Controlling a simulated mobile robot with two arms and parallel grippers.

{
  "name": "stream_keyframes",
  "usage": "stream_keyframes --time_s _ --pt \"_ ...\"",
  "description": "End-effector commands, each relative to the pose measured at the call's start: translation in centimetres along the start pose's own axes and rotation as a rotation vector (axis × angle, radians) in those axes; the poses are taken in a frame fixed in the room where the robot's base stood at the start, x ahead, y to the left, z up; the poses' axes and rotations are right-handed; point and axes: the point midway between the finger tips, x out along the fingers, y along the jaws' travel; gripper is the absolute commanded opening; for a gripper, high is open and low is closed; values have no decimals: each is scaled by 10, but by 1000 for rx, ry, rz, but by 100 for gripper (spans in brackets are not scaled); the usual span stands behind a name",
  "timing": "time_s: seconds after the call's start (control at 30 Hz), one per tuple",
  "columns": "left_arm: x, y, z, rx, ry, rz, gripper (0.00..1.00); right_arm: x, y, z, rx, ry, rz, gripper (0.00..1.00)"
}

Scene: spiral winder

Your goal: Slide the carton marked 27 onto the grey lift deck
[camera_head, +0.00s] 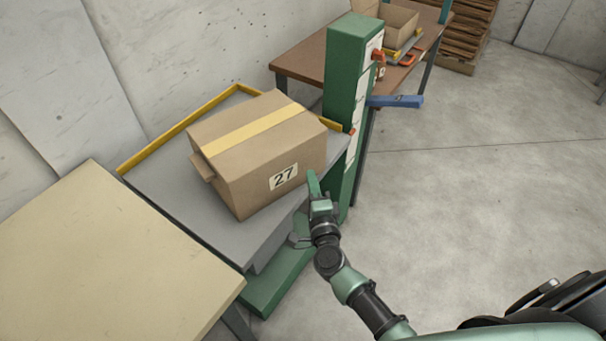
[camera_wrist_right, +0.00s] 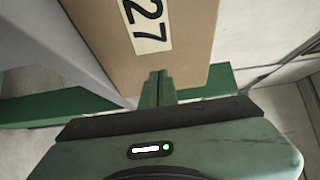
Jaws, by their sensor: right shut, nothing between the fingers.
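The carton marked 27 (camera_head: 265,150) is a brown box with a yellow tape strip, sitting upright on the grey lift deck (camera_head: 165,185), turned a little to the deck's edges. Its label faces me. My right gripper (camera_head: 312,180) is shut and empty at the carton's lower right side, near the label. In the right wrist view, the shut fingers (camera_wrist_right: 158,85) are just in front of the carton's labelled face (camera_wrist_right: 185,65); I cannot tell whether they touch it. My left gripper is out of view.
A beige table (camera_head: 90,255) stands at the deck's near left. Yellow rails (camera_head: 190,125) edge the deck's far sides. A green column (camera_head: 345,75) with a blue lever (camera_head: 395,101) rises at the right. Behind is a brown bench (camera_head: 310,62). The floor at right is clear.

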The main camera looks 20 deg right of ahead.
Motion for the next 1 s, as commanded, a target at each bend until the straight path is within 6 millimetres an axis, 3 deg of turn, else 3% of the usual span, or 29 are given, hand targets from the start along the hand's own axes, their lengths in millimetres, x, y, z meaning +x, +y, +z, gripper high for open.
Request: stream_keyframes --time_s 0.2,0.67,1.0 --pt "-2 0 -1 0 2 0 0 16 0 17 1 0 1 0" --pt "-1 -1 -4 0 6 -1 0 21 0 23 1 0 0 0" --pt "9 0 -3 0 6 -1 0 58 1 61 1 -3 0 0"
